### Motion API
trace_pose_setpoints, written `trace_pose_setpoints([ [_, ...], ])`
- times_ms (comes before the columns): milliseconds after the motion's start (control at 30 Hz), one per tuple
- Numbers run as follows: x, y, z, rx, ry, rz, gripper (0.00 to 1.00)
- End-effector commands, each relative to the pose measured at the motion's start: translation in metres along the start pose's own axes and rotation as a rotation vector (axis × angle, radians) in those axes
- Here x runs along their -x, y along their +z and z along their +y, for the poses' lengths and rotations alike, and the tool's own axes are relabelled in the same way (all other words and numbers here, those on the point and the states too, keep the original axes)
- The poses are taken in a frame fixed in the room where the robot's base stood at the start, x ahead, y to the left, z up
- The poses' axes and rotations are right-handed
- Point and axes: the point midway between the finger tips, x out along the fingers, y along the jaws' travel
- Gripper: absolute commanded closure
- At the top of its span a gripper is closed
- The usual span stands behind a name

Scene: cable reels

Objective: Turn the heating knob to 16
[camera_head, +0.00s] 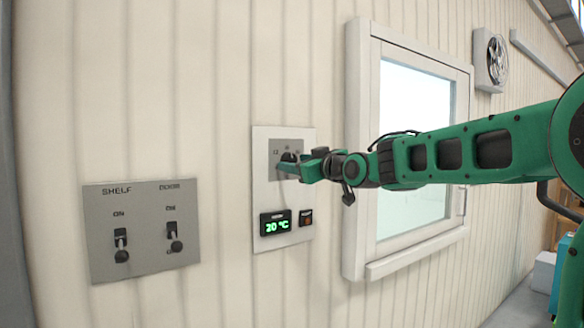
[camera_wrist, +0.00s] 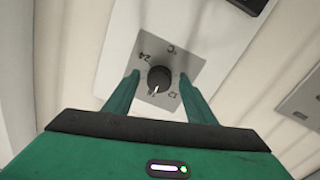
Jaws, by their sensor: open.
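The heating knob (camera_wrist: 158,79) is a round black dial with a white pointer line, on a grey square plate (camera_wrist: 171,60) marked 24, °C and 12. In the wrist view the pointer aims down, toward my gripper. My gripper (camera_wrist: 160,82) is open, with one green finger on each side of the knob and gaps visible between them and it. In the head view my gripper (camera_head: 292,164) is at the knob plate (camera_head: 285,147) and partly hides the knob. Below it, a display (camera_head: 276,223) reads 20 °C in green.
A grey switch panel (camera_head: 144,262) marked SHELF, with two black toggles, is on the wall to the left. A small dark button (camera_head: 306,217) sits beside the display. A white-framed window (camera_head: 357,160) is to the right, behind my arm. A fan (camera_head: 491,62) is farther right.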

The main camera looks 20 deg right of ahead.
Motion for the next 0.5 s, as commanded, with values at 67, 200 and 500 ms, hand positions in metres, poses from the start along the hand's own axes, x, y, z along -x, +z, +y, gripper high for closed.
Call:
trace_pose_setpoints([
  [67,-0.0076,-0.0001,-0.0003,0.0,-0.001,0.0,0.5],
  [200,-0.0135,0.0,-0.0003,0.0,0.0,0.0,0.5],
  [500,-0.0143,-0.0001,0.0002,-0.001,0.001,0.0,0.54],
])
